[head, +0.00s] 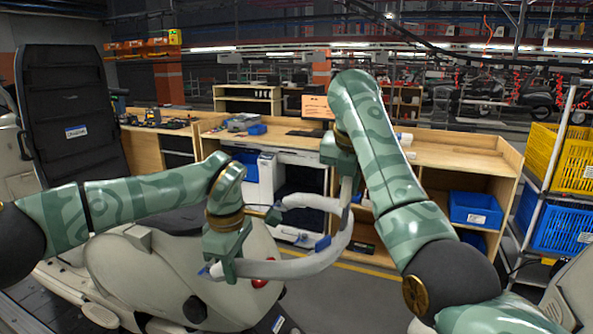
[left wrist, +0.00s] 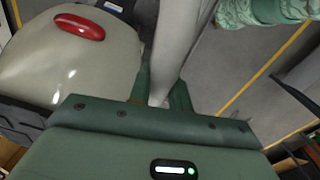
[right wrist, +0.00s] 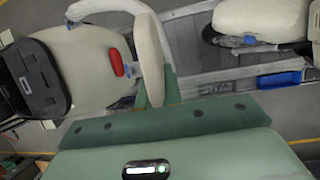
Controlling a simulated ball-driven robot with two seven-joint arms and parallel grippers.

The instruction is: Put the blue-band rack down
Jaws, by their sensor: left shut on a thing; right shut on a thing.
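The rack is a grey curved rail (head: 340,225) with small blue bands, held in the air between my two grippers in the head view. My left gripper (head: 226,266) is shut on its lower left end. My right gripper (head: 346,166) is shut on its upper right part. The rail also shows between the fingers in the left wrist view (left wrist: 168,50) and in the right wrist view (right wrist: 151,62). The pale scooter body (head: 160,275), with a red lamp, is below and behind my left arm; the rack appears to be apart from it.
A wooden workbench (head: 455,160) with blue bins (head: 475,210) stands behind. Yellow (head: 563,158) and blue crates (head: 566,215) are on a rack at the right. A black panel (head: 70,115) rises at the left. Open floor with a yellow line lies before the bench.

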